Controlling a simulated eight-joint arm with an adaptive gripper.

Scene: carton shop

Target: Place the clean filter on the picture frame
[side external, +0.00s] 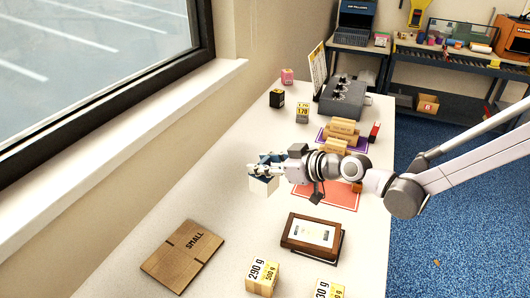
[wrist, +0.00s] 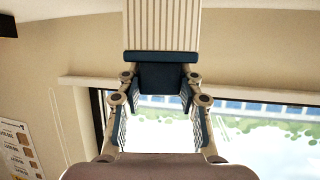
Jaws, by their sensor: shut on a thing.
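My gripper (side external: 264,172) is level, pointing towards the window above the middle of the table. It is shut on the clean filter (side external: 263,187), a pale block that shows beneath the blue fingers. In the wrist view, the filter (wrist: 162,25) shows as a white ribbed panel beyond the fingers of my gripper (wrist: 160,100). The brown wooden picture frame (side external: 308,252), with a white picture inside, lies on the table, lower right of the filter and apart from it. The fingers hide part of the filter.
A flat carton (side external: 182,256) marked SMALL lies at the front left. Weight blocks (side external: 262,276) stand near the front edge. An orange-red mat (side external: 335,197) lies below my arm, with wooden blocks (side external: 344,131) behind it. The table between filter and carton is clear.

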